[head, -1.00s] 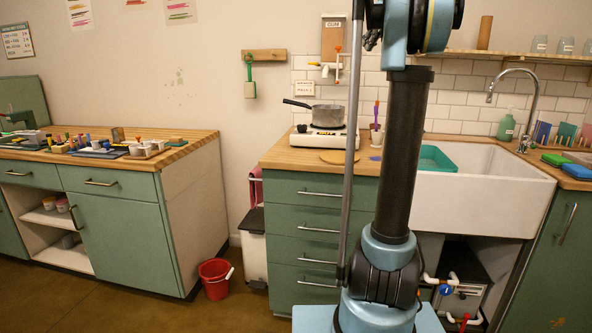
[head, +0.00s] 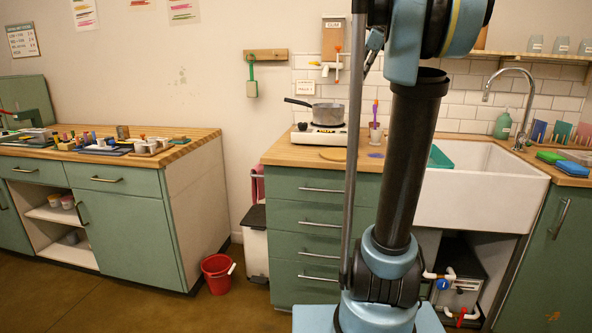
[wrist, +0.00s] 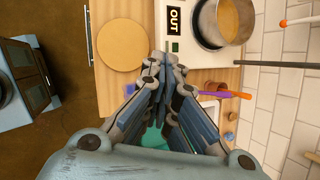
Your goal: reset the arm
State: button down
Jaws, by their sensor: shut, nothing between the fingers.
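My gripper (wrist: 165,62) shows in the wrist view, its fingers shut together with nothing between them. It hangs over the wooden counter beside the sink. My arm rises at the right of centre in the head view and runs out at the top edge, so the gripper is not in that view. No other object belongs to the task.
A saucepan (head: 329,114) stands on a white hot plate (head: 322,138), with a round wooden board (wrist: 122,44) nearby. The white sink (head: 485,190) is to the right. A red bucket (head: 217,273) stands on the floor. The left worktable (head: 190,146) holds several small jars and tools.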

jog(key=s+a+f+n+g+h, duration=0.1)
jog(key=s+f+n, duration=0.6)
jog(key=s+f, duration=0.4)
jog(key=s+a+f+n+g+h, duration=0.1)
jog(key=s+f+n, duration=0.7)
jog(key=f, duration=1.1)
jog(key=s+a+f+n+g+h, duration=0.1)
jog(key=s+f+n, duration=0.6)
jog(key=s+f, duration=0.8)
jog(key=shift+a+f, duration=0.2)
jog(key=shift+f, duration=0.05)
jog(key=shift+w+f, duration=0.2)
jog(key=shift+w, duration=0.25)
